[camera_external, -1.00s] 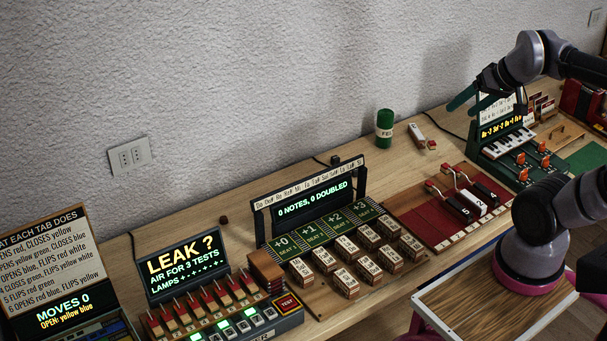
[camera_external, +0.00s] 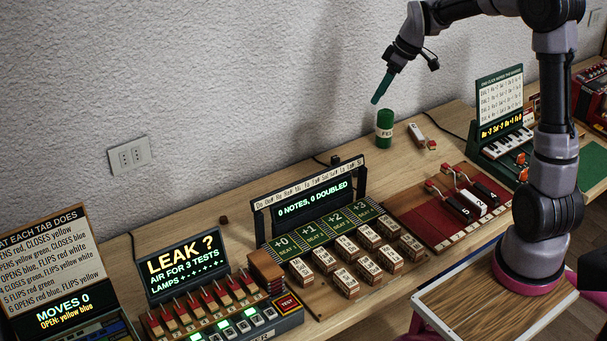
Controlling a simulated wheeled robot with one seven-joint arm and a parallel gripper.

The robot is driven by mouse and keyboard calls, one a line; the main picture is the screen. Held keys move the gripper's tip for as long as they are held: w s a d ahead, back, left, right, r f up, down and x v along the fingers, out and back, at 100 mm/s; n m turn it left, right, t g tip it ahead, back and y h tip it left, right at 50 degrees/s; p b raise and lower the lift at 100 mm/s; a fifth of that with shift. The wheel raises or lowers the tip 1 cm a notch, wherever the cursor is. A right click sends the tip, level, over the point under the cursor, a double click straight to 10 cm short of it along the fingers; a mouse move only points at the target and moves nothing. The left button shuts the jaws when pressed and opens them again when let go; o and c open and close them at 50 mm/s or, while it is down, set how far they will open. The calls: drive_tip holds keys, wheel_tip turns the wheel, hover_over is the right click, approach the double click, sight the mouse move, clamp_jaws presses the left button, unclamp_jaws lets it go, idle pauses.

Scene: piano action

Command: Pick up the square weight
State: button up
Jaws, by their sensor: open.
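My gripper (camera_external: 378,98) hangs in the air, pointing down, above and just left of a green cylinder (camera_external: 384,130) with a white label. Its green fingers overlap from this side, are open, and hold nothing. No piece is clearly marked as the square weight. A small dark block (camera_external: 223,220) lies alone on the table left of the note display. A white bar (camera_external: 417,135) with a small red block (camera_external: 431,145) beside it lies right of the green cylinder. These pieces are too small to tell their exact shape.
The wooden table (camera_external: 215,240) runs along the wall. A red board (camera_external: 410,210) with hammer-like pieces stands right of the note display (camera_external: 310,208) and its wooden blocks. A mini piano unit (camera_external: 500,130) is beyond. A LEAK panel (camera_external: 187,262) stands at left.

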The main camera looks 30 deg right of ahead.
drive_tip(key=w+d+f+n+y, duration=0.2)
drive_tip(key=w+f, duration=0.4)
drive_tip(key=f, duration=0.2)
drive_tip(key=w+d+f+n+y, duration=0.2)
drive_tip(key=w+f, duration=0.4)
drive_tip(key=f, duration=0.1)
drive_tip(key=n+t+y, duration=0.2)
drive_tip(key=n+y, duration=0.1)
drive_tip(key=y, duration=0.1)
approach(339, 160)
drive_tip(key=shift+w+a+r, duration=0.1)
drive_tip(key=shift+w+a, duration=0.2)
drive_tip(key=shift+w, duration=0.4)
drive_tip(key=shift+f+h, duration=0.2)
drive_tip(key=shift+h, duration=0.1)
drive_tip(key=shift+w+a+f, duration=0.15)
drive_tip(key=shift+a+f, duration=0.05)
drive_tip(key=shift+a, duration=0.05)
drive_tip(key=shift+s+x, duration=0.2)
drive_tip(key=shift+x, duration=3.15)
drive_tip(key=shift+f, duration=0.2)
clamp_jaws()
